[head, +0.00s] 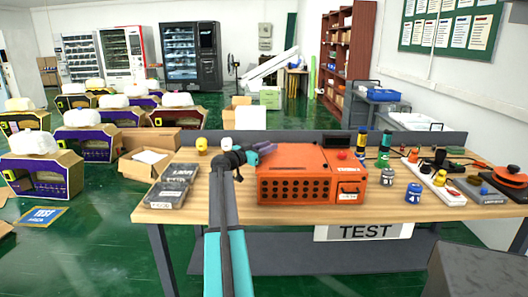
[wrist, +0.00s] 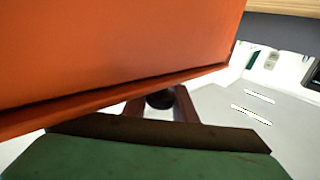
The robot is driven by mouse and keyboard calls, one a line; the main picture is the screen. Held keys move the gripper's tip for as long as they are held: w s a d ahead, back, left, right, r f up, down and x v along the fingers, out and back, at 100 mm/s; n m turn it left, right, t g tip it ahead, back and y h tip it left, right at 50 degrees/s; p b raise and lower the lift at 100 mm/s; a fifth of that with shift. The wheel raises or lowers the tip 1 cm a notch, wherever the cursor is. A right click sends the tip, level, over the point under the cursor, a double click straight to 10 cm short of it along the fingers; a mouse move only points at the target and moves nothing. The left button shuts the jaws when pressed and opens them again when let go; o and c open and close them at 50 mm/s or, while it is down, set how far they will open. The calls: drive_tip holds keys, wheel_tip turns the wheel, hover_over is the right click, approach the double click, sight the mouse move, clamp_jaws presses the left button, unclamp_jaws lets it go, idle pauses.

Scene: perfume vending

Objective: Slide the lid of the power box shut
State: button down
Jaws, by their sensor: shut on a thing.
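The orange power box (head: 293,190) stands on the wooden table in the head view, with a grille of dark holes in its front. Its orange top (head: 300,158) shows; I cannot tell how far the lid is open. My gripper (head: 264,150) is at the box's upper left edge, reached by my arm from below. It is shut on part of the lid, but the exact grip is hard to see. In the wrist view, a large orange surface of the box (wrist: 110,45) fills the upper left, close to the camera. A dark round shape shows between two reddish-brown bars.
A grey tray (head: 168,187) lies left of the box. A low back panel runs behind.

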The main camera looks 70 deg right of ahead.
drive_tip(key=shift+s+d, duration=0.15)
drive_tip(key=shift+s, duration=0.4)
drive_tip(key=c, duration=1.5)
unclamp_jaws()
drive_tip(key=shift+w+a+b, duration=0.35)
drive_tip(key=shift+a, duration=0.25)
drive_tip(key=b+v, duration=0.2)
drive_tip(key=v, duration=1)
drive_tip(key=shift+a, duration=0.25)
